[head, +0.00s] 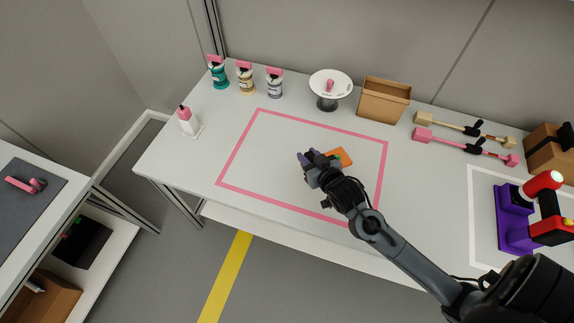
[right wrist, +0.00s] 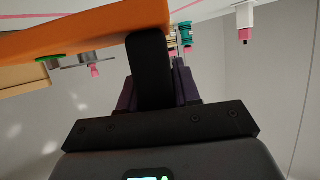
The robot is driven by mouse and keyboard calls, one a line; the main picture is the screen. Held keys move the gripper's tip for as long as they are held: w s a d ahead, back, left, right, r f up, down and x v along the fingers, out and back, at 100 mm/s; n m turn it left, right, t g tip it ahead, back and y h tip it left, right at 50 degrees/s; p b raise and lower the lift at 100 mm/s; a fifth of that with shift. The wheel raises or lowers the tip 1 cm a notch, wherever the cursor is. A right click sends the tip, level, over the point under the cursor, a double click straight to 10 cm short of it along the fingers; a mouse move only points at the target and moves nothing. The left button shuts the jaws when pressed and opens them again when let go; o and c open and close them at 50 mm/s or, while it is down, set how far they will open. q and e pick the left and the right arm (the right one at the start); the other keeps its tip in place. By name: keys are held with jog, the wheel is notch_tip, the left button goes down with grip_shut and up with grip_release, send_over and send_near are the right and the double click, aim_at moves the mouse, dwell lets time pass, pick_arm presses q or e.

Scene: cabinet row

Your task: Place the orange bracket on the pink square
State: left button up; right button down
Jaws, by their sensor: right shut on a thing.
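The orange bracket (head: 342,156) is at my right gripper (head: 311,158), inside the pink square (head: 238,143) outlined on the white table. My right gripper is shut on the bracket. In the right wrist view the orange bracket (right wrist: 75,35) fills the upper left, with a dark finger (right wrist: 150,70) against it. My gripper and wrist hide part of the bracket in the head view. I cannot tell whether the bracket touches the table. My left gripper is not in view.
Several bottles (head: 246,78) stand at the back left, with a white pump bottle (head: 188,121) at the left edge. A round stand (head: 330,84), a cardboard box (head: 384,99) and pink-ended tools (head: 465,143) line the back. A purple-and-red device (head: 515,218) stands right. The pink square's left part is clear.

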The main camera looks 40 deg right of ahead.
jog(key=w+a+f+b, duration=0.1)
jog(key=w+f, duration=0.1)
jog(key=w+a+f, duration=0.1)
jog(key=w+f, duration=0.1)
jog(key=f, duration=0.1)
jog(key=w+a+f+b, duration=0.1)
jog(key=w+f, duration=0.1)
jog(key=shift+w+a+f+b, duration=0.1)
jog(key=shift+a+f+b, duration=0.1)
jog(key=shift+a+b, duration=0.15)
jog(key=shift+f, duration=0.3)
jog(key=shift+f, duration=0.15)
jog(key=c, duration=0.8)
grip_release()
